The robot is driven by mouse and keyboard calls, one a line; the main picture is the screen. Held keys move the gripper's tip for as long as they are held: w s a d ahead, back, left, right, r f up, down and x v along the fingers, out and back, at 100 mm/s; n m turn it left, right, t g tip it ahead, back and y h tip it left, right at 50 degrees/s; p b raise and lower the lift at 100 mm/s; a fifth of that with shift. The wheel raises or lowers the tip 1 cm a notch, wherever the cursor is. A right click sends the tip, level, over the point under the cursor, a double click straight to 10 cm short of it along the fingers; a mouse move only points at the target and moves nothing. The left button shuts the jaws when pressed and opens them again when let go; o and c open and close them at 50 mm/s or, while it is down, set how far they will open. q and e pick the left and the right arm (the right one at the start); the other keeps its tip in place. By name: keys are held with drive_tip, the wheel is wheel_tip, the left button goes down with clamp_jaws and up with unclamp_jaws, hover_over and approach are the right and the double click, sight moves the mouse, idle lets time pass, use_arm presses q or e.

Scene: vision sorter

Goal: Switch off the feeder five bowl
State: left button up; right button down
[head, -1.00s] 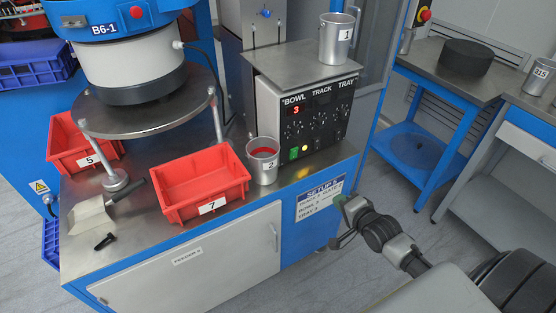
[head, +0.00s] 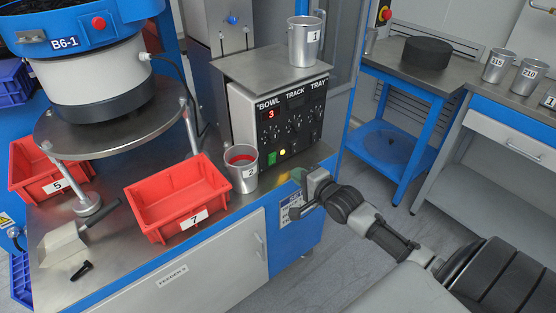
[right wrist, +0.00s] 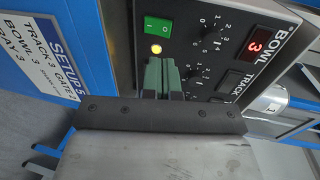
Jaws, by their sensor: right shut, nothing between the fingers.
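The control box (head: 238,115) stands on the feeder bench, its front marked BOWL, TRACK, TRAY. Its red display (head: 271,113) reads 3 under BOWL; the display also shows in the right wrist view (right wrist: 255,46). Below are several knobs, a green rocker switch (head: 271,158) marked 1 and 0, and a lit yellow lamp (head: 283,152). In the right wrist view the green switch (right wrist: 157,27) and lamp (right wrist: 156,49) lie just beyond my right gripper (right wrist: 163,62). My right gripper (head: 297,176) is shut and empty, in front of the box's lower edge. My left gripper is not in view.
Metal cup 2 (head: 240,177) stands left of the box front, and cup 1 (head: 302,48) stands on the box's top plate. Red bins 7 (head: 150,219) and 5 (head: 28,186), a scoop (head: 60,247) and the bowl feeder (head: 105,75) fill the left side.

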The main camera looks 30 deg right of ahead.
sight(273, 155)
drive_tip(key=x, duration=0.8)
drive_tip(key=shift+r+b, duration=0.4)
drive_tip(key=shift+w+a+r, duration=0.1)
drive_tip(key=shift+w, duration=0.6)
